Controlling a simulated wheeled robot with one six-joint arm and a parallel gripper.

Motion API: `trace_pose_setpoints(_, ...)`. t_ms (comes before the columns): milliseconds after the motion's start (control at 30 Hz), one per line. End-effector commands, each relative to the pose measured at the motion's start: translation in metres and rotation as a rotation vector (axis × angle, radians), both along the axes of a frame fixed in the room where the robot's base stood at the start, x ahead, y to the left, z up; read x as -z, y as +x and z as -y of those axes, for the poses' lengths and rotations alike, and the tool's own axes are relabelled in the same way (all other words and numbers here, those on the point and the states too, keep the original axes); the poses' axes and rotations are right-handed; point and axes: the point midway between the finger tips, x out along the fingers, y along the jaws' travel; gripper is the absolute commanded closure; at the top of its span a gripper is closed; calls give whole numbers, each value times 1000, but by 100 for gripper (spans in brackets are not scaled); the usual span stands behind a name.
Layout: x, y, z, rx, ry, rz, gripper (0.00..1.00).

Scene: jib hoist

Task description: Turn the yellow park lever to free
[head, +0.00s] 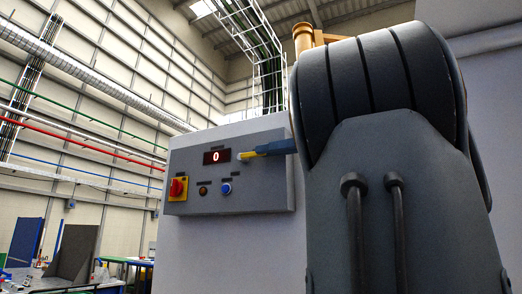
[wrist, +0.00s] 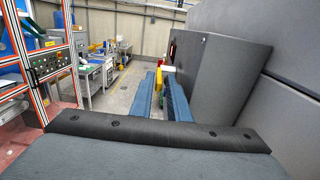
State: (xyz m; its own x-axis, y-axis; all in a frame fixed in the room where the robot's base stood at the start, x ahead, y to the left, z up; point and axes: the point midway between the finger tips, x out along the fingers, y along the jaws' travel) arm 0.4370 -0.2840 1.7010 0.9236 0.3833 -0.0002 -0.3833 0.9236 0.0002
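The yellow park lever (head: 252,154) is on the right part of a grey control panel (head: 219,195) in the head view. A bit of yellow, likely the lever (wrist: 158,79), shows in that gap near the tips. I cannot tell whether both fingers press on it. The lever's markings are too small to read.
The panel also carries a red display (head: 217,156) reading 0, a red rotary switch (head: 177,188) on a yellow plate, and a blue button (head: 226,189). It sits on a pale housing (head: 225,250). A dark box side (wrist: 215,75) stands close right of the fingers.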

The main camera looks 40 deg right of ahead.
Motion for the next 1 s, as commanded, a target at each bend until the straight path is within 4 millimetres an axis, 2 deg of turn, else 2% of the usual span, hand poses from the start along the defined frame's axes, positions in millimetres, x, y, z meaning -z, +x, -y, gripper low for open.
trace_pose_setpoints(100, -2, 16, -8, -5, 2, -1, 84)
trace_pose_setpoints(300, -1, 33, -15, -2, 0, 0, 84)
trace_pose_setpoints(633, 0, 36, -15, 0, 0, 0, 84)
trace_pose_setpoints(733, 0, 35, -15, 1, 0, 0, 100)
trace_pose_setpoints(1000, 0, 35, -14, 2, 0, 0, 100)
